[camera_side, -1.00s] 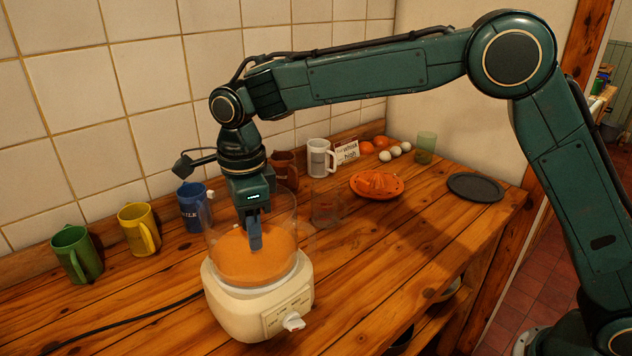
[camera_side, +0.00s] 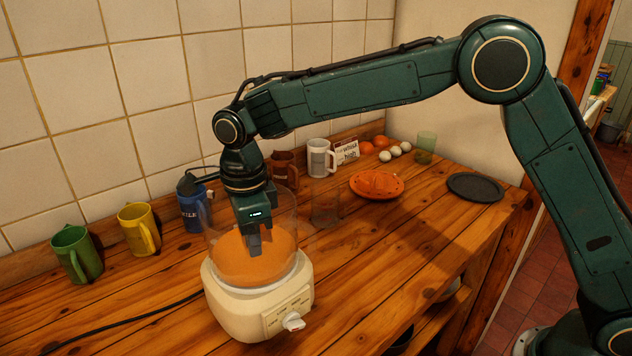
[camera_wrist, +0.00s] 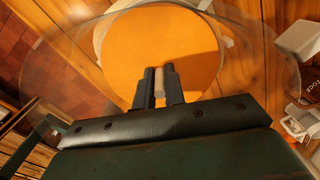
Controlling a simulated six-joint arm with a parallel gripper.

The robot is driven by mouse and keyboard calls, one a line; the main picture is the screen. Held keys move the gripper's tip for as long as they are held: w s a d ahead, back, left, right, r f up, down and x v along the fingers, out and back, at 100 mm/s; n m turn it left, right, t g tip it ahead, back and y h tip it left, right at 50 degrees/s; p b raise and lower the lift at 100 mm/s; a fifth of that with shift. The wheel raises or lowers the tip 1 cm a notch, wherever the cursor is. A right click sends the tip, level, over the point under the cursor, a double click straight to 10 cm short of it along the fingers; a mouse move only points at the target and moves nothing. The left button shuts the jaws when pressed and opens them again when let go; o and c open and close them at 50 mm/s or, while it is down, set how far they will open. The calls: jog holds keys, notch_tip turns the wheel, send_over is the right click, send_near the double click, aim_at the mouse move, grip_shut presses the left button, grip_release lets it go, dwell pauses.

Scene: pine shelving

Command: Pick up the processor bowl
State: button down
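The processor bowl (camera_side: 283,205) is clear and sits on its cream base (camera_side: 235,310), with orange contents (camera_side: 278,262) inside. My gripper (camera_side: 261,246) points down inside the bowl's rim, its fingertips low over the orange contents. Two fingers show with a narrow gap between them. In the wrist view, the fingers (camera_wrist: 160,72) stand either side of a thin pale upright post (camera_wrist: 159,84); I cannot tell whether they touch it. The clear bowl wall (camera_wrist: 275,60) curves around them. The bowl is seated and upright.
A blue mug (camera_side: 190,212), yellow mug (camera_side: 135,231) and green mug (camera_side: 72,255) line the tiled wall. A clear vessel (camera_side: 325,210) stands right of the bowl, with an orange juicer (camera_side: 376,186) beyond. The front-right counter is clear. A black cord runs left.

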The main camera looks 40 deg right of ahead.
jog(key=shift+r, duration=0.2)
dwell(0.3)
notch_tip(320, 180, up, 20)
jog(key=shift+f, duration=0.15)
dwell(0.7)
